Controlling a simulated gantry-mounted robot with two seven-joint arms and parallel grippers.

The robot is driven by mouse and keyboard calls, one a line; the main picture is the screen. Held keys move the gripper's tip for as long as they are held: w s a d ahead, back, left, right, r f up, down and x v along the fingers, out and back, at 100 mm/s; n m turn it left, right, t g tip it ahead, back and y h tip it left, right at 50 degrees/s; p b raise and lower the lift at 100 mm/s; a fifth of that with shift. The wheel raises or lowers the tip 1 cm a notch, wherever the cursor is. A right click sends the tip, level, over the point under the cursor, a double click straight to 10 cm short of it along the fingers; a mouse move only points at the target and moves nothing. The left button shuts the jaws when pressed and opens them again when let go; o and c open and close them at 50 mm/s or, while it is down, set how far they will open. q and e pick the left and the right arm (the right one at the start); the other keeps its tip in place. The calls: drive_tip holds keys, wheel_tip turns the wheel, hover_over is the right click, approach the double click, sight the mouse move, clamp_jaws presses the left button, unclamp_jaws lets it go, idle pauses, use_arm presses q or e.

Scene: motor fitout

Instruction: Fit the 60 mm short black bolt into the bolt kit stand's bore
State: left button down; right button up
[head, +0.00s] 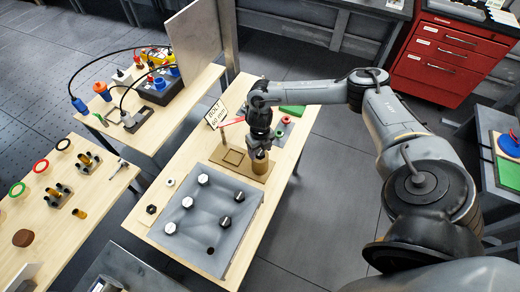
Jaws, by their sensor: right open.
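The bolt kit stand (186,247) is a grey plate on the middle table. Silver-headed bolts (203,179) stand in its left row, and black-headed bolts (239,197) show in its right row. A flat dark round spot (210,251) near its front edge looks like an open bore. No loose 60 mm black bolt is clear; the gripper hides part of that area. My left gripper is not in view.
A sign (215,114) reading "BOLT" and 60 mm stands behind a brown square-framed base (231,158). Side tables hold rings, pegs and a cabled box (159,88).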

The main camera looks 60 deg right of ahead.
drive_tip(key=shift+r, duration=0.1)
wheel_tip(320, 180, up, 11)
drive_tip(key=p, duration=0.1)
idle(0.5)
drive_tip(key=shift+f, duration=0.2)
